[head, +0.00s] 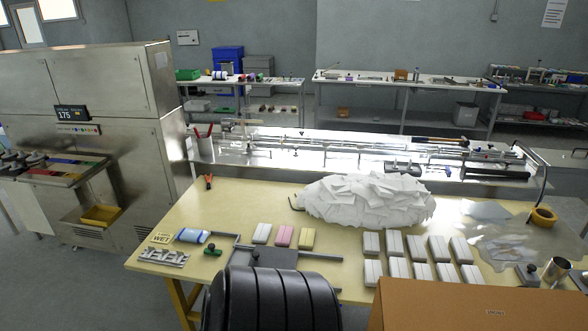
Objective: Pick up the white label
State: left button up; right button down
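No single item is clearly marked as the white label. A large heap of loose white paper pieces (370,197) lies at the middle back of the yellow table (230,199). A small white block (262,233) lies left of a pink block (285,236) and a yellow block (307,238). Several white blocks (415,246) lie in two rows at the right of the middle. I cannot tell which of these is the label. Neither of my grippers shows in the head view.
A cardboard box (480,308) covers the near right corner. A long steel conveyor (270,147) runs behind the table. Clear tabletop lies left of the heap.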

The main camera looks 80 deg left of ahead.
aim_at(151, 249)
jog(key=k+u, duration=0.3)
jog(key=k+j+u, duration=0.15)
jog(key=u, duration=0.15)
jog(key=k+u, duration=0.1)
jog(key=u, duration=2.65)
